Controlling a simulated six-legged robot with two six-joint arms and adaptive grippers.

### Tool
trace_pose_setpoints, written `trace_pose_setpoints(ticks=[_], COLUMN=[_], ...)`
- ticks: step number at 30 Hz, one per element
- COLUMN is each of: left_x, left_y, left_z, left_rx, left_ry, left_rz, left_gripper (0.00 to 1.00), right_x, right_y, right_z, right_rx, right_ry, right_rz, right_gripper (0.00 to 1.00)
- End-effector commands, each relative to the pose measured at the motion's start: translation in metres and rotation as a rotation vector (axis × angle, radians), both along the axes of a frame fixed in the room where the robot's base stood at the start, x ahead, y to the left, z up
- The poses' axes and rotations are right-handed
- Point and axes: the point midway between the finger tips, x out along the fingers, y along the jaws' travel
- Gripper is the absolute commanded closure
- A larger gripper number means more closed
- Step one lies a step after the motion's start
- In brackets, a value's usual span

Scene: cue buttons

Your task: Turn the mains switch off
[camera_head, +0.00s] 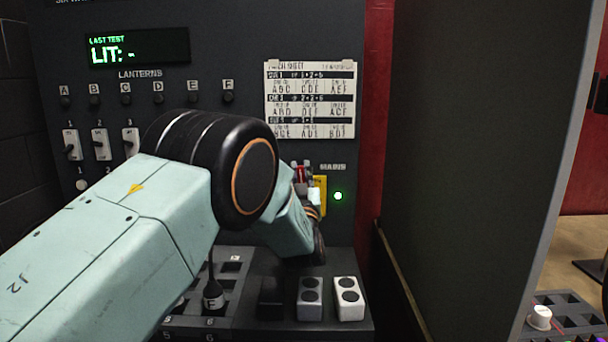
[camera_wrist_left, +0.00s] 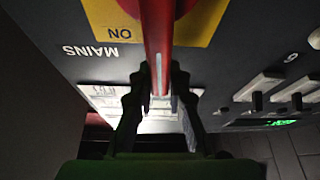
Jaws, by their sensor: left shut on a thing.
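The mains switch is a red lever (camera_wrist_left: 157,40) on a yellow plate (camera_wrist_left: 205,25) marked ON, seen upside down in the left wrist view. In the head view the red lever (camera_head: 300,174) and the yellow plate (camera_head: 320,190) show only partly behind my left arm. My left gripper (camera_wrist_left: 158,85) is shut on the red lever, with a finger on each side of it. In the head view my arm hides most of this gripper. A green lamp (camera_head: 338,196) is lit beside the switch, under the word MAINS. My right gripper is not in view.
A display (camera_head: 137,48) reads LIT: -. A printed sheet (camera_head: 310,100) hangs above the switch. Small toggles (camera_head: 101,145) are at left. Two blocks with dark round spots (camera_head: 349,298) stand on the ledge below. A tall dark panel (camera_head: 470,150) rises at right.

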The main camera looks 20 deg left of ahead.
Motion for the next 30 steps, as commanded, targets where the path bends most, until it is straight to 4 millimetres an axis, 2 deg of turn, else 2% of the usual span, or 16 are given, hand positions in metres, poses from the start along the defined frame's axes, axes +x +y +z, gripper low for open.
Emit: trace_pose_setpoints(ticks=[3,8,19,20,27,30], left_x=[-0.002,-0.005,-0.006,-0.006,-0.006,-0.006], left_y=[0.01,0.019,0.021,0.021,0.021,0.021], left_z=[-0.002,-0.003,-0.003,-0.003,-0.004,-0.004], left_rx=[-0.119,-0.232,-0.26,-0.259,-0.259,-0.258], left_ry=[-0.039,-0.073,-0.081,-0.081,-0.078,-0.077], left_rz=[0.001,0.001,0.001,0.0,0.0,0.001], left_gripper=[1.0,1.0,1.0,0.82,0.61,0.6], right_x=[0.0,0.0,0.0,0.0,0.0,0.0], right_y=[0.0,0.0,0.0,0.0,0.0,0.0], right_z=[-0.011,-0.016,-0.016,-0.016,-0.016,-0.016], right_rx=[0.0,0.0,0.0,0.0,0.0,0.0], right_ry=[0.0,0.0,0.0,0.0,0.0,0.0], right_rz=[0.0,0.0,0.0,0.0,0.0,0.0], right_gripper=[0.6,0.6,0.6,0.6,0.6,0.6])
